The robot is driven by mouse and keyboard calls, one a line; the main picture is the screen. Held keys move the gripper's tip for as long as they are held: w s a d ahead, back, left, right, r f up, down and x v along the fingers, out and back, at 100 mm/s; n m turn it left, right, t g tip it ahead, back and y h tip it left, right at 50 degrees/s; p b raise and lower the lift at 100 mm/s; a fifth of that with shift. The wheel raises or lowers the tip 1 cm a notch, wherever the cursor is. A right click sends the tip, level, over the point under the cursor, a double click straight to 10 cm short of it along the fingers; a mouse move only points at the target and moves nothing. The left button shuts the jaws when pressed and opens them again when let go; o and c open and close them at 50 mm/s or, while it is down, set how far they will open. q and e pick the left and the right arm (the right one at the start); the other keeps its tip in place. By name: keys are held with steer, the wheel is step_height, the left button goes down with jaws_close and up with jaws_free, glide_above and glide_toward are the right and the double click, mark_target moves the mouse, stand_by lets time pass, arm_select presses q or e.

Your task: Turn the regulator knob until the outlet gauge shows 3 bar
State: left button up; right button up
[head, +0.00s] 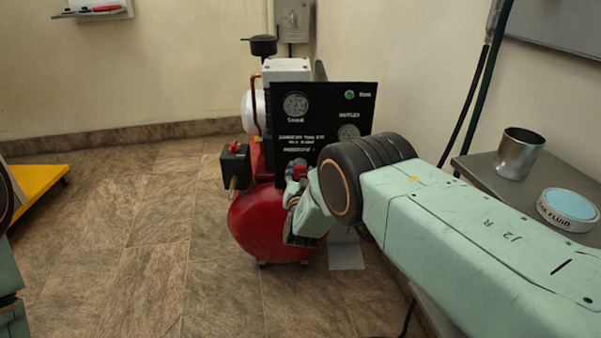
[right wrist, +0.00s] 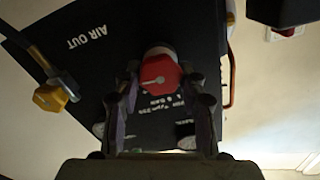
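The black panel (head: 330,100) stands on a compressor with a red tank (head: 262,222) in the head view. The outlet gauge (head: 348,132) is on its right, its lower part hidden by my right arm; its reading is too small to read. The red regulator knob (right wrist: 160,75) has a pale pointer mark and faces the right wrist view. My right gripper (right wrist: 160,82) has one finger on each side of the knob, both flush with its edges, and looks shut on it. In the head view, my right arm covers much of this area. My left gripper is out of view.
A tank gauge (head: 296,105) is at the panel's upper left. A black box (head: 235,165) sticks out left of the tank. A yellow fitting (right wrist: 50,96) shows near "AIR OUT". A metal cup (head: 519,155) and a fluid tin (head: 568,208) stand on the right bench.

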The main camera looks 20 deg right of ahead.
steer(key=o, duration=0.4)
steer(key=shift+s, duration=0.1)
steer(key=v, duration=1.2)
steer(key=shift+f, duration=0.1)
